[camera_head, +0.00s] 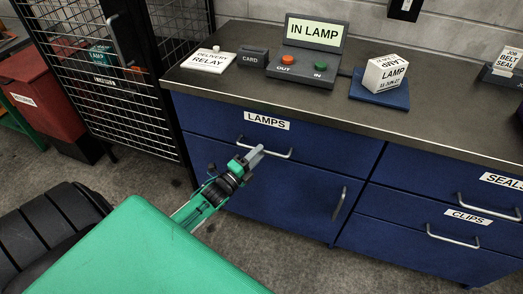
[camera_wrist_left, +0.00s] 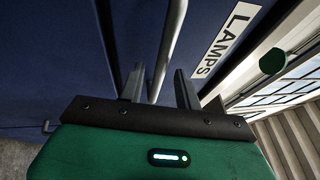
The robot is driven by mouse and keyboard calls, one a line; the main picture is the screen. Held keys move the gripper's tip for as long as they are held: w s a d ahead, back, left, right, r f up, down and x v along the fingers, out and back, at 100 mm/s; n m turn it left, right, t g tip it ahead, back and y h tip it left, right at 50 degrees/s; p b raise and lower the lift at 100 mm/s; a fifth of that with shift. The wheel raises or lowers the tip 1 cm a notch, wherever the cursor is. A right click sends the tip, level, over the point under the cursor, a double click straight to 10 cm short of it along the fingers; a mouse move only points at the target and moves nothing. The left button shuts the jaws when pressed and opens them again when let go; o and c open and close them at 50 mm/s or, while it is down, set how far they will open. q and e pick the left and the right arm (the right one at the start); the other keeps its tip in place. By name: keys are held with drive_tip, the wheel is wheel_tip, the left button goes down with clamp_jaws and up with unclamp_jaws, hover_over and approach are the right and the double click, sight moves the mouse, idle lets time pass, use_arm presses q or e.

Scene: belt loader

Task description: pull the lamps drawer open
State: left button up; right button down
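The blue lamps drawer (camera_head: 310,145) carries a white LAMPS label (camera_head: 267,121) and a grey bar handle (camera_head: 278,155). Its front looks flush with the cabinet. A gap shows between the bar and the fingers. The LAMPS label also shows there (camera_wrist_left: 226,40). My right gripper is in neither view.
The dark countertop (camera_head: 225,85) holds a lamp box on a blue pad (camera_head: 380,97), an IN LAMP panel (camera_head: 305,68) and a relay block (camera_head: 208,61). A lower door handle (camera_head: 339,203) and the clips drawer (camera_head: 430,245) are nearby. A mesh cage (camera_head: 105,75) stands left.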

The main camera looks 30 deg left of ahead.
use_arm(q)
drive_tip(key=shift+x, duration=1.2)
drive_tip(key=shift+c, duration=0.2)
clamp_jaws()
